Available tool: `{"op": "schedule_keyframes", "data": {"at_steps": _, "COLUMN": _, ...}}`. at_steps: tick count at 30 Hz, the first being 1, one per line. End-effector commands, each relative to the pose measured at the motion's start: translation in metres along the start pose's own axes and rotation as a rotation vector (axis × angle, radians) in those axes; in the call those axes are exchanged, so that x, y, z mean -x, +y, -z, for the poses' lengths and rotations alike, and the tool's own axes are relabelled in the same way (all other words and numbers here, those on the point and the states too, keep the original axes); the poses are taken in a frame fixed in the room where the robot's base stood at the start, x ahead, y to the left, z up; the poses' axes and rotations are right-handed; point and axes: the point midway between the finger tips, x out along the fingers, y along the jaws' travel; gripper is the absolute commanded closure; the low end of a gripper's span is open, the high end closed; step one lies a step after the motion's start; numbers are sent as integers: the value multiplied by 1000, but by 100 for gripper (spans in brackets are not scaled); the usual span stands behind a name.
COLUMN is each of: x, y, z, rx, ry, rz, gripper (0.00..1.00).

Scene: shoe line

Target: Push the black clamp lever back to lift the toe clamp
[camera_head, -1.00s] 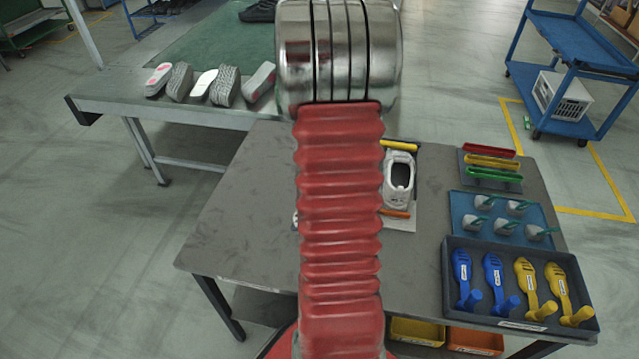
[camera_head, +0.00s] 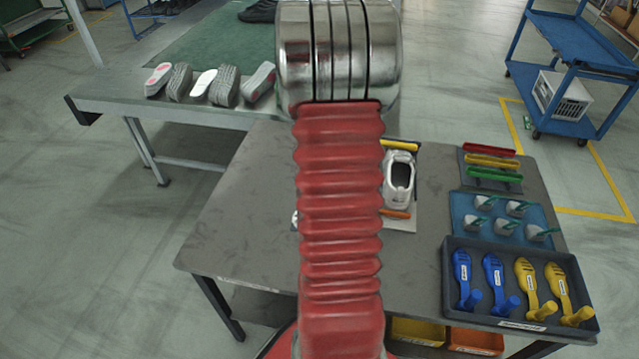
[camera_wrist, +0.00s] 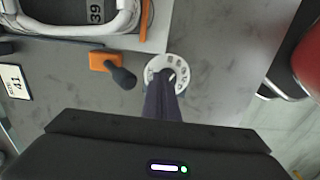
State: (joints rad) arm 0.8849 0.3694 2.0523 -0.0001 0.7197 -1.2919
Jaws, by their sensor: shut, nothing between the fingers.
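In the wrist view, my gripper (camera_wrist: 165,80) is shut and empty, its dark fingers overlapping a white round dial with dark marks (camera_wrist: 152,68). Left of the fingertips, and apart from them in the picture, is a black rounded lever end (camera_wrist: 122,78) at an orange block (camera_wrist: 104,62). A dark rod (camera_wrist: 60,40) runs left from near it. A white shoe (camera_wrist: 125,22) lies above, partly cut off, with an orange bar (camera_wrist: 145,20) beside it. In the head view the shoe (camera_head: 399,178) sits on its plate; my arm hides the gripper and lever. I cannot make out the toe clamp clearly.
A card marked 41 (camera_wrist: 14,82) lies left in the wrist view. The head view shows a dark tray of blue and yellow pieces (camera_head: 450,300), a blue mat (camera_head: 460,228) and coloured bars (camera_head: 492,162) at right. The table's left part (camera_head: 240,220) is clear.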

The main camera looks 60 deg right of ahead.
Motion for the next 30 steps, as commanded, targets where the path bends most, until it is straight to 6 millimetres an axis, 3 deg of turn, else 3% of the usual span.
{"op": "schedule_keyframes", "data": {"at_steps": 22, "x": 0, "y": 27, "z": 0, "rx": 0, "ry": 0, "rz": 0, "gripper": 100}}
{"op": "schedule_keyframes", "data": {"at_steps": 30, "x": 0, "y": 27, "z": 0, "rx": 0, "ry": 0, "rz": -3, "gripper": 100}}
